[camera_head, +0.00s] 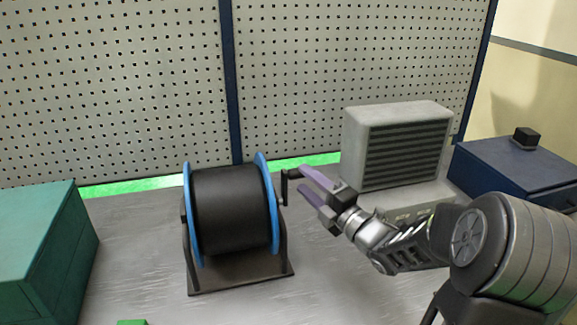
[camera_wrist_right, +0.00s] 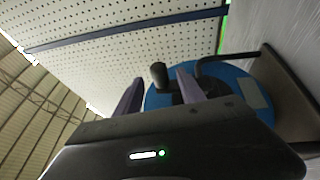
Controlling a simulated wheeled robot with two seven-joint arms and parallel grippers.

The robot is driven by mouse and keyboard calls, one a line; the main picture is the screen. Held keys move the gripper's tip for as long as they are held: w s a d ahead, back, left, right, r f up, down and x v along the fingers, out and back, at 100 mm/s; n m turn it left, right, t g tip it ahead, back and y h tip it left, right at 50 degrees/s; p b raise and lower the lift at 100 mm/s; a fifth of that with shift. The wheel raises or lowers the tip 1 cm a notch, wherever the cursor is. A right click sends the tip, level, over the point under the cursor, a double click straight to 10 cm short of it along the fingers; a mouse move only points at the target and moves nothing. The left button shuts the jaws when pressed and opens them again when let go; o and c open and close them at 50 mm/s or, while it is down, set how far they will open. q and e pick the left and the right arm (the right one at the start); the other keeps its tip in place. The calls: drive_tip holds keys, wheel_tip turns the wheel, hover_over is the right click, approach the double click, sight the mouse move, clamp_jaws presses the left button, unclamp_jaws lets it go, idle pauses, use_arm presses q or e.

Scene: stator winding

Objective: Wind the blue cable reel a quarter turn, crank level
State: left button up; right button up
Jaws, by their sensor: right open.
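The cable reel (camera_head: 232,210) has a black drum between two blue flanges and stands on a dark stand on the workbench. Its black crank (camera_head: 284,188) is on the right side; the crank arm stands roughly upright, with the handle (camera_head: 294,173) at its top pointing right. My right gripper (camera_head: 304,180) is open, its purple fingers just right of the handle. In the right wrist view the handle's round end (camera_wrist_right: 158,76) shows between the two fingers (camera_wrist_right: 158,88), with the blue flange (camera_wrist_right: 228,77) behind. I cannot tell whether either finger touches the handle. My left gripper is out of view.
A grey vented box (camera_head: 398,115) stands behind my right arm. A blue cabinet (camera_head: 505,175) with a small black block is at the right, a green box (camera_head: 45,235) at the left. A perforated panel (camera_head: 110,90) closes the back. The bench in front of the reel is mostly clear.

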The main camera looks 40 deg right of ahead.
drive_tip(key=w+r+p, duration=0.1)
drive_tip(key=w+p, duration=0.1)
drive_tip(key=w, duration=0.5)
drive_tip(key=shift+a, duration=0.25)
drive_tip(key=shift+c, duration=0.2)
clamp_jaws()
idle(1.0)
